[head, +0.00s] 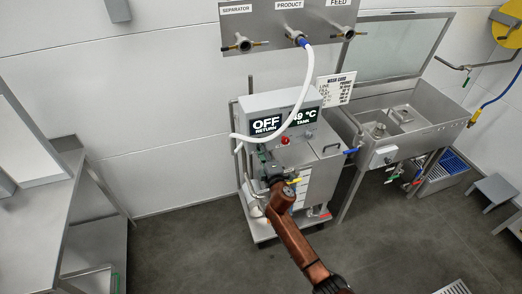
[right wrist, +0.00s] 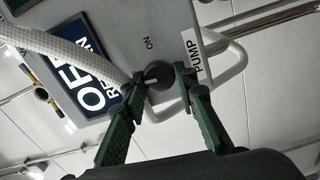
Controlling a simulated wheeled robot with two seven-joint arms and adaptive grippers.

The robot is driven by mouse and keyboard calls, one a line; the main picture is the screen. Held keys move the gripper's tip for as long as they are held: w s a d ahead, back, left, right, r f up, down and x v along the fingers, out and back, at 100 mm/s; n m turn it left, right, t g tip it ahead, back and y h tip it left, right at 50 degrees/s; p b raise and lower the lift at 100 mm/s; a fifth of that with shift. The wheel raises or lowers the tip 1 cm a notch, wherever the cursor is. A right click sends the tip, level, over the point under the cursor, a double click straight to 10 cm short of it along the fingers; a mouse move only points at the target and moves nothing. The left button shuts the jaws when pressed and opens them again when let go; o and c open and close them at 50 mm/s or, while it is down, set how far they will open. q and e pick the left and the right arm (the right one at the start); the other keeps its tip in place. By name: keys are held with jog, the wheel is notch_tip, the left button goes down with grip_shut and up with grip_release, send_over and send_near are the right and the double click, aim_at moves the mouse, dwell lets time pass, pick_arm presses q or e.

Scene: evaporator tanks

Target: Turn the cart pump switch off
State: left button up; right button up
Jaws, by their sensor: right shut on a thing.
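The pump switch (right wrist: 158,72) is a round black knob with a white mark, on the cart's grey panel in the right wrist view. An ON label (right wrist: 149,43) and a PUMP label (right wrist: 190,55) are beside it. My right gripper (right wrist: 160,80) has its two green fingers on either side of the knob and is shut on it. In the head view my right gripper (head: 272,172) is at the front of the cart (head: 322,180), below the grey control box (head: 285,103); I cannot make out the knob there. My left gripper is not in view.
A white hose (head: 304,85) hangs from the PRODUCT port across the control box; it also passes close to my fingers in the wrist view (right wrist: 60,52). A steel sink (head: 410,120) stands right of the cart. A steel table (head: 40,210) is at left. Floor between is clear.

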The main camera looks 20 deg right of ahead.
jog(key=shift+n, duration=0.5)
jog(key=shift+f, duration=0.1)
jog(key=o, duration=1.1)
jog(key=s, duration=1.2)
jog(key=shift+d, duration=0.2)
